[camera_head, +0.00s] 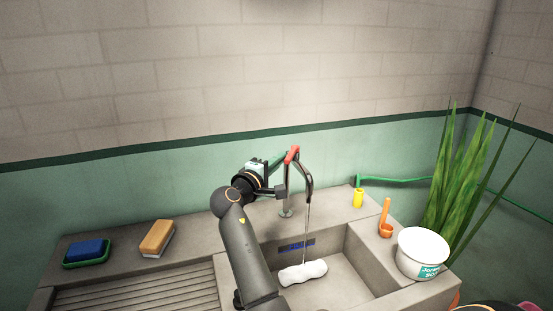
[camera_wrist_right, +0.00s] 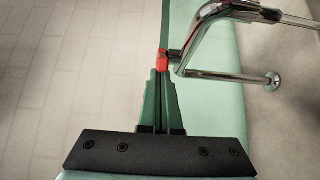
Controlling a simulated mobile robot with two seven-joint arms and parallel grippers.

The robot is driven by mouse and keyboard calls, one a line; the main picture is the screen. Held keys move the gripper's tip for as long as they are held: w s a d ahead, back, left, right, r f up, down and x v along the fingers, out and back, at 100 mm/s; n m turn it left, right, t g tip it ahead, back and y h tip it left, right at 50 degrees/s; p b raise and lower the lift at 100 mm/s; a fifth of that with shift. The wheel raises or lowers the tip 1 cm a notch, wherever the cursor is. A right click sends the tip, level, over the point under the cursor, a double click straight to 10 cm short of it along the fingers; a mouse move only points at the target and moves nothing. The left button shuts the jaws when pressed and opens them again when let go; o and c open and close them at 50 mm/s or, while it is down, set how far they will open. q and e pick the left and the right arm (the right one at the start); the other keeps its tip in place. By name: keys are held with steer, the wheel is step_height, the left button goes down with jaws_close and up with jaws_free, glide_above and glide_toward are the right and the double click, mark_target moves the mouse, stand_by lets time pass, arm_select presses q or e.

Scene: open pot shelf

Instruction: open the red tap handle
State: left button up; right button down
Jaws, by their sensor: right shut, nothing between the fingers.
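The tap is a chrome, curved pipe (camera_head: 308,181) at the back of the stone sink, with a red handle (camera_head: 292,155) on top. A thin stream, seemingly water, runs from its spout into the basin. My right gripper (camera_head: 283,154) is at the handle's left side, its green fingers shut with nothing between them. In the right wrist view the fingertips (camera_wrist_right: 160,73) meet the red handle (camera_wrist_right: 163,62) end-on; I cannot tell whether they press on it. The chrome pipe (camera_wrist_right: 203,30) lies just right of them. My left gripper is not in view.
A white rolled cloth-like thing (camera_head: 303,272) lies in the basin. A green hose (camera_head: 395,181) runs along the wall.

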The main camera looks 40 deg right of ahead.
steer(key=shift+s+d, duration=0.15)
steer(key=shift+s, duration=0.25)
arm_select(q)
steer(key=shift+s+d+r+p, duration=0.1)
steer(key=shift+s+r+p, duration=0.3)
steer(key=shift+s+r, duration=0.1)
arm_select(e)
steer(key=shift+s+d, duration=0.2)
steer(key=shift+s, duration=0.45)
